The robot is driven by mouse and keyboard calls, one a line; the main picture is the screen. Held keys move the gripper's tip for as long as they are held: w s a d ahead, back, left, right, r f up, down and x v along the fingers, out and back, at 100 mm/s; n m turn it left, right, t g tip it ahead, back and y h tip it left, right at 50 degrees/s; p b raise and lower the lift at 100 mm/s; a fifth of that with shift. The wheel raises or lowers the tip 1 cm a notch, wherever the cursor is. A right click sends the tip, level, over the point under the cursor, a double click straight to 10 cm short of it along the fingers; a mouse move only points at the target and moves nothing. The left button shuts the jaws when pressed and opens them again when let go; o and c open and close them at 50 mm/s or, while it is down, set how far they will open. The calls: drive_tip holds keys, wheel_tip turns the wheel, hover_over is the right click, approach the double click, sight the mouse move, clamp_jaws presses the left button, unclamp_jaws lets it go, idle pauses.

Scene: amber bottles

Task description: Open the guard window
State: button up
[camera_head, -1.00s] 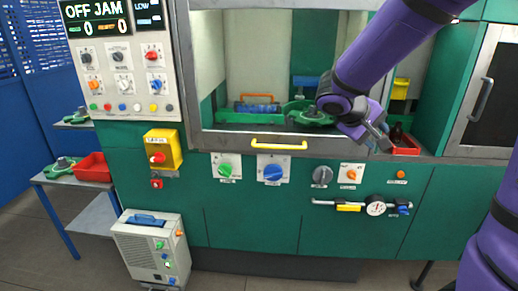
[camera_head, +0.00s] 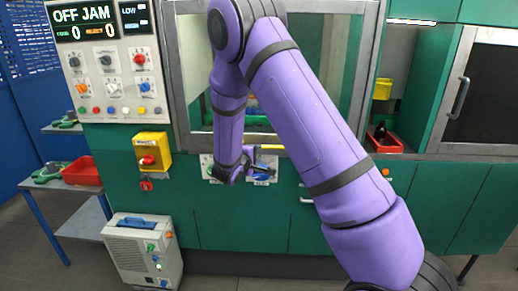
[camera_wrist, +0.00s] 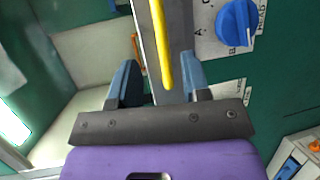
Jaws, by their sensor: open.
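The guard window (camera_head: 178,80) is a grey-framed clear pane on the green machine, with its lower rail down at the bottom of the opening. Its yellow bar handle (camera_head: 271,147) is on that rail, partly hidden by my arm. My gripper (camera_head: 240,172) is in front of the handle's left part, pointing at the machine. In the wrist view, my open gripper (camera_wrist: 160,68) has its two blue-grey fingers apart, on either side of the yellow handle (camera_wrist: 160,45) and grey rail (camera_wrist: 150,40). Whether either finger touches the handle, I cannot tell.
A blue knob (camera_wrist: 237,22) on a white plate is close beside the handle. A control panel (camera_head: 105,65) and a yellow switch box (camera_head: 152,155) are to the left. A red tray (camera_head: 385,143) with a dark bottle is right of the window.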

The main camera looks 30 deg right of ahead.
sight(266, 148)
drive_tip(key=x, duration=1)
drive_tip(key=shift+w+d, duration=0.15)
drive_tip(key=shift+d, duration=0.15)
clamp_jaws()
